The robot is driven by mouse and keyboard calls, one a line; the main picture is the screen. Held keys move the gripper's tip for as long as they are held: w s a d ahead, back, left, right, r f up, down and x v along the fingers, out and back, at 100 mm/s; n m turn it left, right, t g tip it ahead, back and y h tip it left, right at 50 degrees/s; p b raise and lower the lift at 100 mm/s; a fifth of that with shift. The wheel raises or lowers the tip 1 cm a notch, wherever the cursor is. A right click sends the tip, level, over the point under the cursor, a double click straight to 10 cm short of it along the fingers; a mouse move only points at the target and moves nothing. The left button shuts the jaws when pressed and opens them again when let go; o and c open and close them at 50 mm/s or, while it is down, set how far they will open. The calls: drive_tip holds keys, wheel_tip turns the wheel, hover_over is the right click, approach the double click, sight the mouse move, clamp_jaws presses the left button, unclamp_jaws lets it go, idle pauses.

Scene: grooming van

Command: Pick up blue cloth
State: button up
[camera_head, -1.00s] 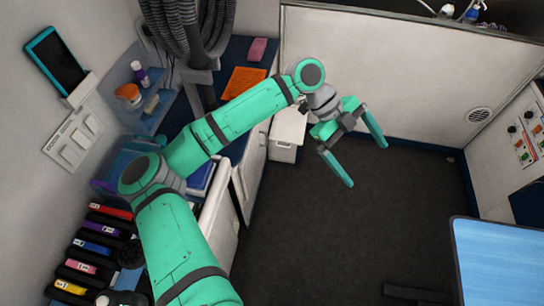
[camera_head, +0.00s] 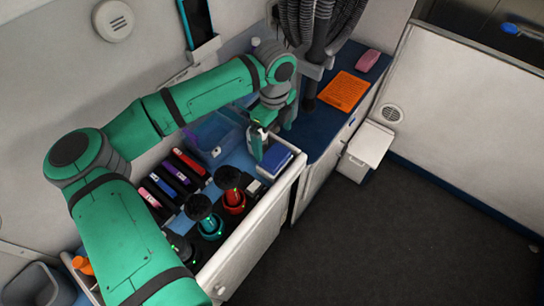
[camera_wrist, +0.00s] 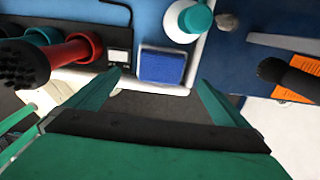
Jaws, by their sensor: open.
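A blue, folded, square piece that looks like the blue cloth (camera_head: 275,160) lies near the front right corner of the white-edged counter. It also shows in the wrist view (camera_wrist: 162,66), just beyond the fingertips and roughly centred between them. My gripper (camera_wrist: 159,80) is open and empty, its two green fingers spread to either side of the cloth in the picture. In the head view my gripper (camera_head: 275,112) is above the back of the counter, behind the cloth, and partly hidden by my own wrist.
A white bottle with a teal cap (camera_wrist: 188,22) stands close to the cloth. Red (camera_head: 230,198) and teal (camera_head: 210,224) dryer-like tools stand left of it. A clear blue bin (camera_head: 212,138) is behind. An orange mat (camera_head: 343,91) lies on the dark blue counter; floor at right is free.

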sight(275, 155)
drive_tip(key=f, duration=0.8)
drive_tip(key=shift+w+d+f, duration=0.15)
drive_tip(key=shift+d+f, duration=0.1)
drive_tip(key=shift+f, duration=0.1)
drive_tip(key=shift+s, duration=0.2)
drive_tip(key=c, duration=1.1)
